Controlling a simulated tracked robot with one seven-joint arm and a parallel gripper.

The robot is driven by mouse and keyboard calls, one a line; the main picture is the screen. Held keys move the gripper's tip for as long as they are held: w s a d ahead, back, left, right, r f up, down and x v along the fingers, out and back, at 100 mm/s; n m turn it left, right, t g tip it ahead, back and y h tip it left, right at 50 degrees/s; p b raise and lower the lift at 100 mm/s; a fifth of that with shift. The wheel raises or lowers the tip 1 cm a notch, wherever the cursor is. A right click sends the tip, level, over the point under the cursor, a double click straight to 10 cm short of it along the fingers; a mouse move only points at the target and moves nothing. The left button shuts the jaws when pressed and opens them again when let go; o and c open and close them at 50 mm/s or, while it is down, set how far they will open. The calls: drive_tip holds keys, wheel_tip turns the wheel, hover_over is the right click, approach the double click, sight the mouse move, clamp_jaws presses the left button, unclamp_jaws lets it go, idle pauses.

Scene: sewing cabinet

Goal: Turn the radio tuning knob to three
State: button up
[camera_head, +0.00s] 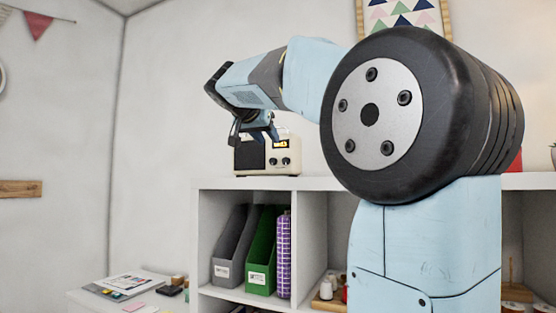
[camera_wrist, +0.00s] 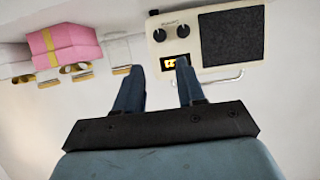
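The radio (camera_head: 294,168) is cream with a dark speaker grille and stands on top of the white cabinet. In the wrist view the radio (camera_wrist: 199,71) appears upside down, with two dark knobs (camera_wrist: 158,35) (camera_wrist: 184,30) side by side and a lit orange display (camera_wrist: 169,63). I cannot read its figure or tell which knob is for tuning. My gripper (camera_head: 256,138) is at the radio's upper front in the head view. In the wrist view my gripper (camera_wrist: 159,66) is open and empty; its right fingertip overlaps the display. Neither knob is between the fingers.
The cabinet top (camera_head: 225,183) is clear left of the radio. Grey (camera_head: 229,247) and green (camera_head: 262,250) file holders stand on the shelf below. A pink box (camera_wrist: 65,45) with a yellow ribbon shows in the wrist view. My arm hides much of the cabinet's right side.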

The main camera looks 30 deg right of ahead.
sight(285, 161)
drive_tip(key=x, duration=1.3)
drive_tip(key=shift+w+d+f, duration=0.1)
drive_tip(key=shift+d+f, duration=0.05)
drive_tip(key=shift+f, duration=0.05)
drive_tip(key=shift+c, duration=0.5)
clamp_jaws()
drive_tip(key=shift+m+t+y, duration=0.4)
drive_tip(key=shift+m, duration=0.3)
drive_tip(key=shift+o, duration=0.5)
unclamp_jaws()
